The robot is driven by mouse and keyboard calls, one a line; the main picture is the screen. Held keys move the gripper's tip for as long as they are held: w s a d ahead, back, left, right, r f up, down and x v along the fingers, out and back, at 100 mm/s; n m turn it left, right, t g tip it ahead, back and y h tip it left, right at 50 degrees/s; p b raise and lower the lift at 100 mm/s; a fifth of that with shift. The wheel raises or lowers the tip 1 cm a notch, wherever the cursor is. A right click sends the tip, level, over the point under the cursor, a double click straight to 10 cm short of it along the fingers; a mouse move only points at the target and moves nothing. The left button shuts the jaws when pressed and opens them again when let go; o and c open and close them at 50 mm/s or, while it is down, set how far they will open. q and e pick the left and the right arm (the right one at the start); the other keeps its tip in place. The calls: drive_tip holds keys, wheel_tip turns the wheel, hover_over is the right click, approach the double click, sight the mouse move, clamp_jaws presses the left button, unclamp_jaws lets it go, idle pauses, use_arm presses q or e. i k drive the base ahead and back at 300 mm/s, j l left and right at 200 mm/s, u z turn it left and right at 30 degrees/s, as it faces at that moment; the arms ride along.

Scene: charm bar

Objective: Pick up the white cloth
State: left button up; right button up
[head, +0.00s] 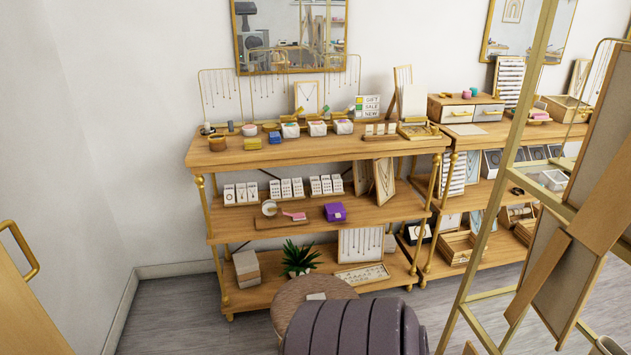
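I cannot pick out a white cloth with certainty. A small pale flat thing (316,297) lies on the round woven-looking top (292,290) at the bottom middle; it is too small to tell whether it is cloth. Neither of my grippers is in view.
A three-level wooden shelf unit (320,154) with jewellery displays stands against the wall. A dark ribbed padded seat (355,330) blocks the bottom middle. A gold-framed stand (500,170) rises at right. Grey floor (180,315) is free at left.

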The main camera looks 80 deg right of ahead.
sight(318, 296)
drive_tip(key=z, duration=2.25)
